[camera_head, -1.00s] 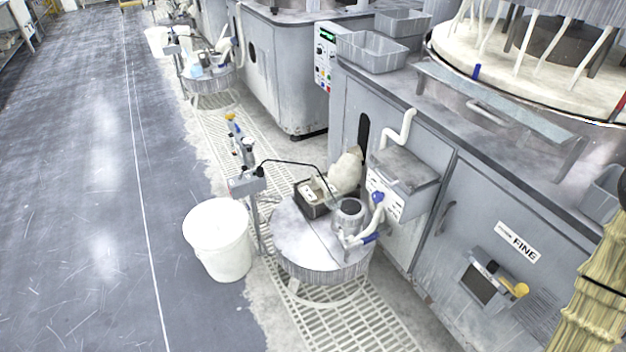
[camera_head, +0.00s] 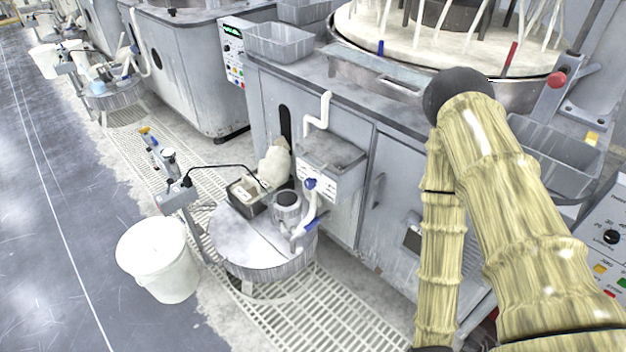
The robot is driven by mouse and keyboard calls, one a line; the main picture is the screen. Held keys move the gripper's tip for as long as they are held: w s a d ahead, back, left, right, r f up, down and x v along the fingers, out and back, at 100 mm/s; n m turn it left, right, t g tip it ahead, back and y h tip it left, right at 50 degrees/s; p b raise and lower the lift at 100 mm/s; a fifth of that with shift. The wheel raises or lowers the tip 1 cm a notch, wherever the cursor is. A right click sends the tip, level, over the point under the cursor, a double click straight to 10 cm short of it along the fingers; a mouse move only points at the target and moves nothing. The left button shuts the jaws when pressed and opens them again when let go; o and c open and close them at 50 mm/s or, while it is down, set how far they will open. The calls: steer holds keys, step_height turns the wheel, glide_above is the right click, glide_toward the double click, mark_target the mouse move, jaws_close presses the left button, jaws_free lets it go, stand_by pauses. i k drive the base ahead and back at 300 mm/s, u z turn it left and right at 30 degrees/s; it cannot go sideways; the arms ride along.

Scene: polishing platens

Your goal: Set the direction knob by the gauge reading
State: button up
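A control panel (camera_head: 592,262) is cut off at the right edge. It carries a black knob (camera_head: 611,237) above yellow, red and green buttons. The knob's setting is too small to read, and I cannot tell whether it is the direction knob. A farther panel (camera_head: 232,55) with a green display and small coloured controls is on the machine at upper left; its text is unreadable. I can make out no gauge reading. My arm in its yellowish sleeve fills the right side, bent at a black joint, with its forearm hanging down. My gripper is not in view.
A grey cabinet (camera_head: 345,200) with a large white platen (camera_head: 400,50) runs behind my arm. A round tank (camera_head: 262,262) with a pump and a white bucket (camera_head: 160,262) stand in front. Grey bins (camera_head: 278,42) sit on the ledge. The floor (camera_head: 40,240) at left is clear.

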mark_target(310, 183)
steer(key=k, duration=0.5)
steer(key=u, duration=1.7)
steer(key=i, duration=0.75)
steer(key=z, duration=1.45)
